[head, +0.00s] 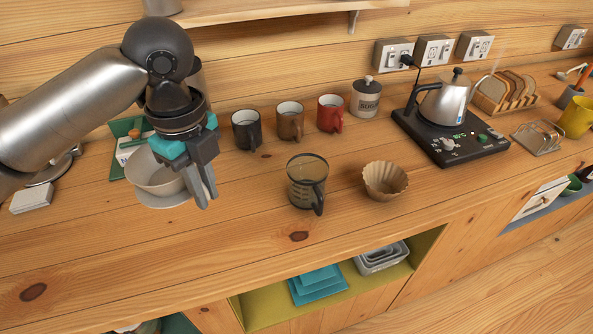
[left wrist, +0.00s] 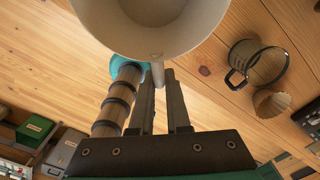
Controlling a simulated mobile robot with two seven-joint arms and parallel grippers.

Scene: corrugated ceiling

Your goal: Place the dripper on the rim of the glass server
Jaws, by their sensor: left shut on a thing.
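The dripper is a pale, cup-shaped cone (head: 150,176) with a flat round base flange. My left gripper (head: 206,198) is shut on it at its right side. In the left wrist view the dripper (left wrist: 155,38) fills the top, with the gripper fingers (left wrist: 160,80) at its handle. The glass server (head: 307,182), a smoky clear jug with a dark handle, stands upright on the counter to the right, apart from the dripper. Its open top also shows in the left wrist view (left wrist: 258,62). My right gripper is in neither view.
A brown paper filter (head: 385,181) stands right of the server. Black (head: 246,131), brown (head: 290,122) and red mugs (head: 330,114) and a sugar jar (head: 366,97) stand behind. A kettle (head: 445,100) sits on a dark base farther right. Counter between dripper and server is clear.

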